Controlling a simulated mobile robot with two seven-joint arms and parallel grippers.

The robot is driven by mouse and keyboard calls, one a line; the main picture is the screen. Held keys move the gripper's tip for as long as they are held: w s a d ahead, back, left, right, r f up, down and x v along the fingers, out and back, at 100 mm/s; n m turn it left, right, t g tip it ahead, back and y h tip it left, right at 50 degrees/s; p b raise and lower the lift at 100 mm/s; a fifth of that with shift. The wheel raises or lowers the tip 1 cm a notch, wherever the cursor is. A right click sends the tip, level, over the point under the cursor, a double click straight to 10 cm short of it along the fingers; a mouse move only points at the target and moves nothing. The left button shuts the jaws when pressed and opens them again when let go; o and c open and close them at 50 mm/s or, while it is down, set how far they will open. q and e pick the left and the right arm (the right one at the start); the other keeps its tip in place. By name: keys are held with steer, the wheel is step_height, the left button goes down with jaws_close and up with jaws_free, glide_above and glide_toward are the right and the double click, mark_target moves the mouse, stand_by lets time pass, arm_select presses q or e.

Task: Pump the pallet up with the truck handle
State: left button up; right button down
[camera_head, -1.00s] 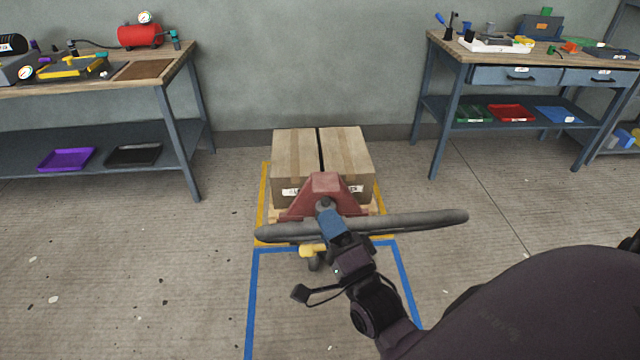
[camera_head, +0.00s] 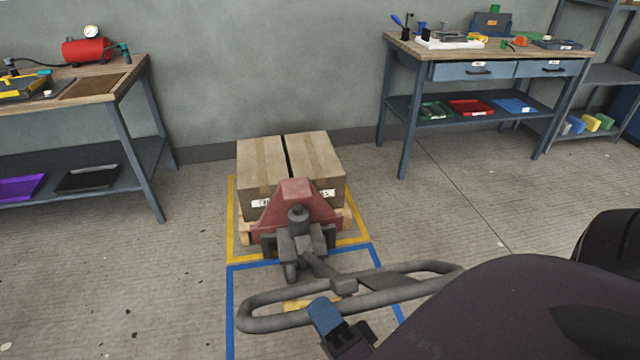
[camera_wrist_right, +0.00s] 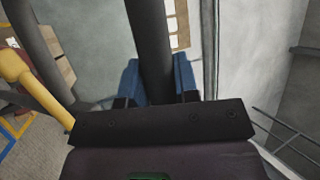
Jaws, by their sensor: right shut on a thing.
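The pallet truck (camera_head: 295,205) is red with a dark grey pump body. Its grey loop handle (camera_head: 264,322) is tilted low toward me. My right gripper (camera_head: 322,312) has blue fingertips and is shut on the handle's near bar. In the right wrist view the grey bar (camera_wrist_right: 150,45) runs between the blue fingers (camera_wrist_right: 157,82). A yellow lever (camera_head: 300,304) lies inside the loop and also shows in the wrist view (camera_wrist_right: 35,85). The pallet (camera_head: 347,218) shows only at its edges, under cardboard boxes (camera_head: 290,165). My left gripper is not in view.
The boxes stand in a yellow floor outline (camera_head: 231,225), with a blue outline (camera_head: 229,300) in front. A workbench (camera_head: 130,82) stands at left and another (camera_head: 400,50) at right, with a shelf (camera_head: 600,75) beyond. Floor on both sides of the truck is clear.

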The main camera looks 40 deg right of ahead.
steer(key=shift+f, duration=0.15)
steer(key=c, duration=0.9)
jaws_free()
steer(key=shift+o, duration=0.2)
steer(key=d+v, duration=0.1)
steer(key=v, duration=0.9)
steer(key=shift+s+a, duration=0.4)
steer(key=shift+a, duration=0.15)
